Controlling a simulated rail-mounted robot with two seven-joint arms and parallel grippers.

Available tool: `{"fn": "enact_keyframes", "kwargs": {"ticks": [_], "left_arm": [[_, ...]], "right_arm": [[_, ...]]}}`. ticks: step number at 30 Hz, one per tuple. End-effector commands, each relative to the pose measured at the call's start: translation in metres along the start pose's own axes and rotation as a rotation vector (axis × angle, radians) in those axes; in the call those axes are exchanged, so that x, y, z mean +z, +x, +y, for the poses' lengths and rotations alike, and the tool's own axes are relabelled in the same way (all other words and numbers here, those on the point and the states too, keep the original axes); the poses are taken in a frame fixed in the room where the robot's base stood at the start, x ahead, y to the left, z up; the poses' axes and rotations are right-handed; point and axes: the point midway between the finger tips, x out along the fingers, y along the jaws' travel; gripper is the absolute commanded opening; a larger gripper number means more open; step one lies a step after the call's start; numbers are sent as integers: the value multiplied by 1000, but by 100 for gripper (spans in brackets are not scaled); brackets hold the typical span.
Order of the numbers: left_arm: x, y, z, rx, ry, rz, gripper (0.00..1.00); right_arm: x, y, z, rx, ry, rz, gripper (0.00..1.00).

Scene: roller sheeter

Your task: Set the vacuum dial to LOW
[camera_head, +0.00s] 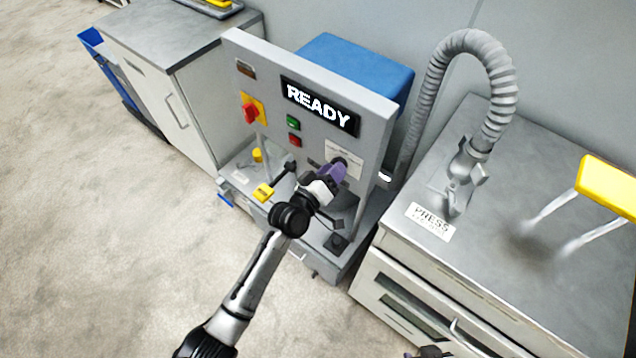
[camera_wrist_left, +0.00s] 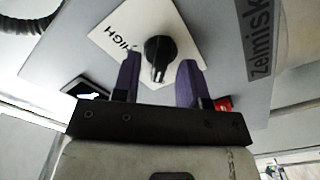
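The vacuum dial is a black knob (camera_wrist_left: 160,52) on a white label plate (camera_wrist_left: 118,30) in the left wrist view. HIGH is readable on the plate to the left of the knob; LOW is not visible. A pale mark shows at the knob's lower end. In the head view the plate (camera_head: 345,152) is on the right of the upright panel, with the knob mostly hidden by my gripper. My left gripper (camera_head: 338,168), with purple fingers (camera_wrist_left: 160,80), is open in front of the dial, one finger to each side with gaps visible.
The grey panel (camera_head: 240,50) carries a READY display (camera_head: 318,106), a red switch (camera_head: 250,112), and green (camera_head: 293,122) and red (camera_head: 293,140) buttons. A ribbed hose (camera_head: 432,80) and the PRESS counter (camera_head: 400,225) stand to the right. Open floor lies left.

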Motion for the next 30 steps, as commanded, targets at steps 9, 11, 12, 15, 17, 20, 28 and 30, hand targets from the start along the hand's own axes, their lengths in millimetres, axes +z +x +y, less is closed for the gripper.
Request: {"fn": "enact_keyframes", "kwargs": {"ticks": [9, 11, 12, 15, 17, 20, 28, 30], "left_arm": [[-1, -58, 0, -3, 1, -2, 39], [0, -70, 0, -3, 1, -2, 39], [0, -78, 0, -2, 0, -2, 39], [0, -95, 0, -2, 0, -2, 39], [0, -104, 0, -2, 1, -2, 39], [0, -116, 0, -1, 0, -1, 39], [0, -131, 0, -1, -2, -1, 39], [0, -132, 0, -1, -2, -1, 39]], "right_arm": [[-5, -14, -1, -5, 6, 1, 50], [-5, -16, -2, -6, 7, 1, 50], [-6, -17, -2, -6, 8, 1, 50], [-7, -19, -2, -7, 9, 1, 50], [-7, -20, -2, -7, 9, 1, 50], [-7, -21, -2, -7, 9, 1, 50], [-8, -22, -2, -6, 8, 1, 50], [-8, -22, -1, -5, 7, 1, 50]]}}
